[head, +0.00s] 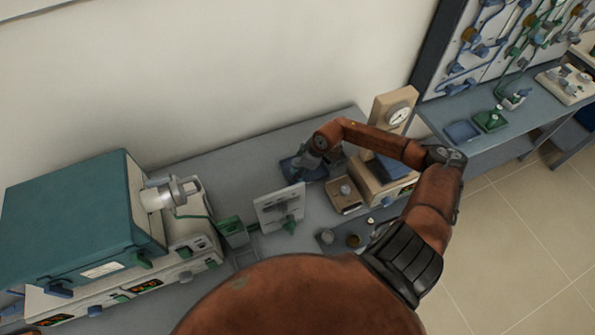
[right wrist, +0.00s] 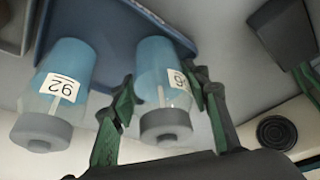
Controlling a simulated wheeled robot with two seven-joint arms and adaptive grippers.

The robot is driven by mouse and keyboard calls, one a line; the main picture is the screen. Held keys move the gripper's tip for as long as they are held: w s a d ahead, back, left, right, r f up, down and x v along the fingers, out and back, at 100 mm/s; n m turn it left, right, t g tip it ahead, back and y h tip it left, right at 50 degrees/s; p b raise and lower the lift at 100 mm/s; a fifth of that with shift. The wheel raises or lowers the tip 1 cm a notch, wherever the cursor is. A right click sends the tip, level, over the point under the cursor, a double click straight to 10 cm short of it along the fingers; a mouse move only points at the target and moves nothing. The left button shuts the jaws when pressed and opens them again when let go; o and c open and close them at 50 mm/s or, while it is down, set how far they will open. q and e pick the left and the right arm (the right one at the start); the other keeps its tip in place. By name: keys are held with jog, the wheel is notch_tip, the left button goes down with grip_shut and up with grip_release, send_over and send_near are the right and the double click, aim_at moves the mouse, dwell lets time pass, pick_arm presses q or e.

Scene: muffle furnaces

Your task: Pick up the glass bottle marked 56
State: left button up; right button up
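Two glass bottles with grey caps and blue contents show in the right wrist view, upside down in the picture. The bottle between my fingers (right wrist: 165,95) has a label partly hidden by a finger; its visible digit looks like a 6 when turned upright. In the head view, my right gripper (head: 305,162) is over the bench's back part. My left gripper is out of view.
A blue tray (right wrist: 120,15) lies by the bottles. A teal furnace (head: 70,215) stands left on the bench. A white panel (head: 275,208), a small beige box (head: 343,196) and a beige instrument with a dial (head: 397,115) stand near my right arm.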

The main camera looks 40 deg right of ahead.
jog(key=c, duration=0.8)
jog(key=shift+c, duration=0.3)
jog(key=shift+r, duration=0.1)
